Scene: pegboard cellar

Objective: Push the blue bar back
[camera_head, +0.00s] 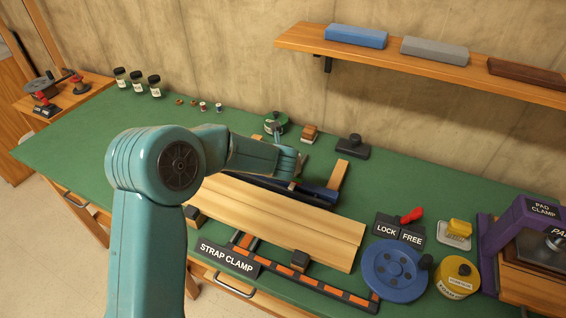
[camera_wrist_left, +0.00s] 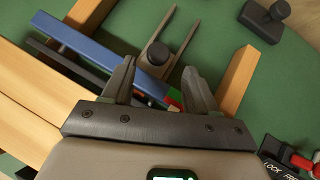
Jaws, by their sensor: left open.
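The blue bar (camera_wrist_left: 88,46) runs diagonally across the wrist view, from the upper left to under my left gripper's fingers. In the head view only part of the dark blue bar (camera_head: 318,191) shows, behind the wooden boards; my arm hides the rest. My left gripper (camera_wrist_left: 158,70) is open, with nothing between its fingers. It hangs over the bar, one finger overlapping it in the wrist view; I cannot tell whether they touch. It also shows in the head view (camera_head: 299,163). A forked piece with a black knob (camera_wrist_left: 158,53) lies beyond the fingertips. My right gripper is not seen.
Light wooden boards (camera_head: 280,218) lie in front of the bar, with the strap clamp (camera_head: 300,280) nearer. A wooden strip (camera_head: 338,175) stands right of my gripper. A lock/free switch (camera_head: 399,230) and blue disc (camera_head: 394,270) are farther right.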

